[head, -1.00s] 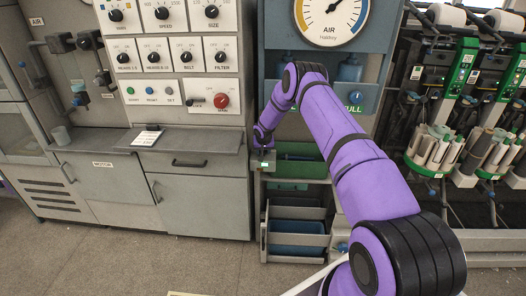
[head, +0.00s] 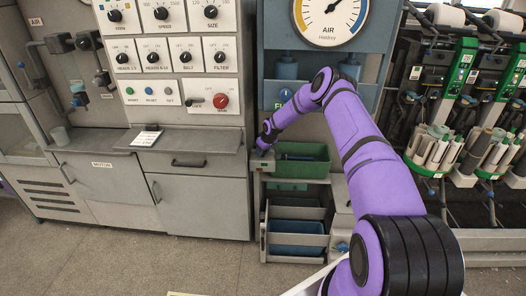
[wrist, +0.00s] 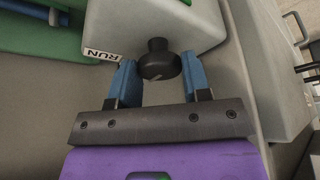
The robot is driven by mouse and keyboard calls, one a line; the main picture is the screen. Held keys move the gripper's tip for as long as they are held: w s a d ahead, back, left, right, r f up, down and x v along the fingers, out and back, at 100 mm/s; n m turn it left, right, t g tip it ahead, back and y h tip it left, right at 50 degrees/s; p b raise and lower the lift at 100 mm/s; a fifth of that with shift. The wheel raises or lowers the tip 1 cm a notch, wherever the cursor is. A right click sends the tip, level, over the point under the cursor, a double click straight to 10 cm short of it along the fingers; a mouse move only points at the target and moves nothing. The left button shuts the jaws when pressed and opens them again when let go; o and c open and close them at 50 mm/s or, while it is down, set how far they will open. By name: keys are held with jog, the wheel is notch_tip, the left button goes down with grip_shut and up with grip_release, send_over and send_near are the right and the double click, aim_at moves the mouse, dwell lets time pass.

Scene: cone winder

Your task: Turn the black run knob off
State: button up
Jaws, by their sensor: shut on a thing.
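The knob's pointer mark is not clear to me. In the head view the grey box (head: 262,164) is small, below the end of my purple arm, and the knob and fingers are hidden there.
A green bin (head: 318,168) lies just right of the box, above a rack of trays (head: 298,228). A grey control cabinet (head: 230,125) with many other knobs stands to the left. A winding machine with cones (head: 435,150) is at the right.

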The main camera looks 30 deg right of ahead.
aim_at(266, 158)
dwell(0.4)
jog(key=o, duration=0.9)
jog(key=shift+r, duration=0.1)
jog(key=shift+s+r, duration=0.15)
jog(key=shift+r, duration=0.15)
jog(key=v, duration=0.4)
jog(key=shift+d, duration=0.1)
jog(key=s, duration=0.4)
jog(key=s+d, duration=0.1)
jog(key=s, duration=0.3)
jog(key=s+d, duration=0.1)
jog(key=s, duration=0.2)
jog(key=shift+s+d, duration=0.1)
jog(key=shift+s, duration=0.3)
